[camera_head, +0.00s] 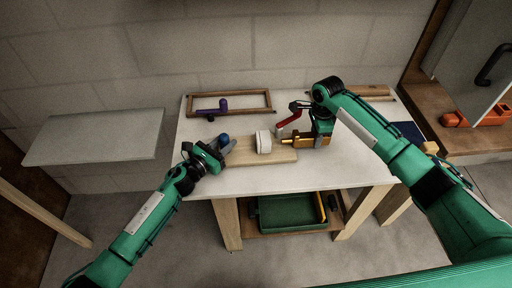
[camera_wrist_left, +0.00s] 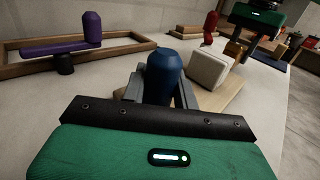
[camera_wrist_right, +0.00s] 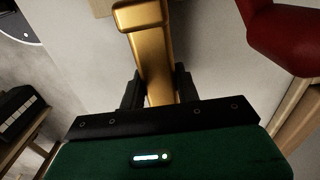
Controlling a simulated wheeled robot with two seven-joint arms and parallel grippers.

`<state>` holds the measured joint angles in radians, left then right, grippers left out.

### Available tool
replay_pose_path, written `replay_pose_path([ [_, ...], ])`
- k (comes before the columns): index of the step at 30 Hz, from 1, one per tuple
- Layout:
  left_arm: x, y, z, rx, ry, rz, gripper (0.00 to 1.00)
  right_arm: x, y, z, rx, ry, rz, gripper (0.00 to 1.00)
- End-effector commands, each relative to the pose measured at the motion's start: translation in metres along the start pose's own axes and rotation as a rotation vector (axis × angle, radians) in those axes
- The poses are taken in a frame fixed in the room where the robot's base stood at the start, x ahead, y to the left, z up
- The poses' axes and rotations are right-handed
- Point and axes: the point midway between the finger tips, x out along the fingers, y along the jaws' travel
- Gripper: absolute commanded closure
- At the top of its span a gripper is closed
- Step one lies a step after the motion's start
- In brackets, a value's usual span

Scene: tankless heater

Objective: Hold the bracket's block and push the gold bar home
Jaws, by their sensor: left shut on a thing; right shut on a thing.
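A pale wooden board (camera_head: 270,157) lies on the table with an upright white block (camera_head: 264,142) on it; the block also shows in the left wrist view (camera_wrist_left: 208,69). At its left end my left gripper (camera_head: 223,147) is shut on a blue round-topped block (camera_wrist_left: 163,76). My right gripper (camera_head: 318,135) is shut on the gold bar (camera_wrist_right: 152,50), right of the white block. The bar's lower part is hidden between the fingers.
A wooden frame (camera_head: 262,95) with a purple part (camera_head: 224,104) lies at the table's back left. A red handle (camera_head: 289,120) stands just behind the gold bar. A green tray (camera_head: 287,212) sits on the shelf below. The table front is clear.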

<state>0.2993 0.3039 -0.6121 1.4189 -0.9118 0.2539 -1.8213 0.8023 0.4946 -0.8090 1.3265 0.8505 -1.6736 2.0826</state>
Motion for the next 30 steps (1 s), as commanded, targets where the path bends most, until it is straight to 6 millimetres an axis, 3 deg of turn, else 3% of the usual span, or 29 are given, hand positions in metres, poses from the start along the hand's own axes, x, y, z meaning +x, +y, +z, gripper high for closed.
replay_pose_path([
  [30, -0.001, 0.0, -0.002, 0.0, 0.002, 0.0, 1.0, 0.0, 0.0, 0.016, 0.0, -0.001, 0.0, 0.99],
])
